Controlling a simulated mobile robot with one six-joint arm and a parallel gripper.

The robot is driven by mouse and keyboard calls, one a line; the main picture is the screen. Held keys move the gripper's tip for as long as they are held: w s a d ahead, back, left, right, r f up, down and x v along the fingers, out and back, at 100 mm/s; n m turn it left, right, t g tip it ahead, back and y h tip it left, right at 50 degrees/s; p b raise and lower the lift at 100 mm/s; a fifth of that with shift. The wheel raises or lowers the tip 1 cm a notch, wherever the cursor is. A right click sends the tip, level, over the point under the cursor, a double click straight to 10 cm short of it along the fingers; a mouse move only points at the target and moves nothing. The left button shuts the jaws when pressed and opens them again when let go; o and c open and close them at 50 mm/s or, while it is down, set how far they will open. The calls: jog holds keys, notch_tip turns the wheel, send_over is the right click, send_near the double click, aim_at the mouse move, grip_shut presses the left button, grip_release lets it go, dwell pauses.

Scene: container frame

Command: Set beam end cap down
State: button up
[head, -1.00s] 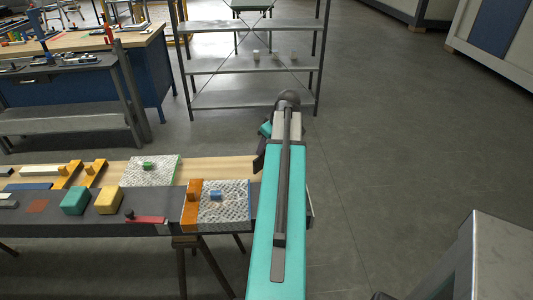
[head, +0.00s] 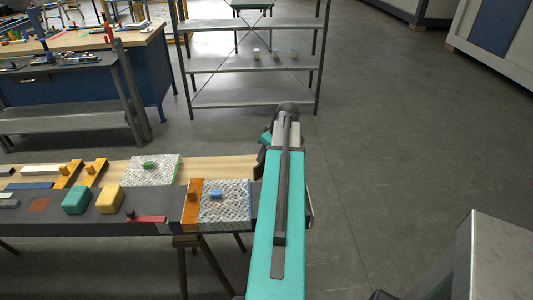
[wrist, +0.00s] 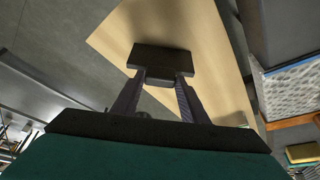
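In the wrist view the beam end cap (wrist: 162,59) is a dark, blocky piece at the tips of my gripper (wrist: 162,80). Both fingers close on its narrower near part. The cap shows against the pale wooden board (wrist: 205,40); I cannot tell whether it touches the board or hangs above it. In the head view my teal arm reaches forward over the right end of the bench. It hides most of the gripper and the cap there.
A speckled panel (head: 235,207) with an orange bar lies on the bench left of my arm. Another speckled panel (head: 153,177), a teal block (head: 76,200) and a yellow block (head: 109,199) lie farther left. A metal shelf (head: 250,64) stands behind. Floor to the right is open.

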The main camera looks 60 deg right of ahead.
jog(key=o, duration=0.4)
jog(key=shift+c, duration=0.2)
jog(key=shift+r, duration=0.15)
jog(key=shift+r, duration=0.1)
jog(key=b+v, duration=0.2)
jog(key=v, duration=0.9)
jog(key=shift+s+r, duration=0.2)
jog(key=shift+r, duration=0.2)
dwell(0.5)
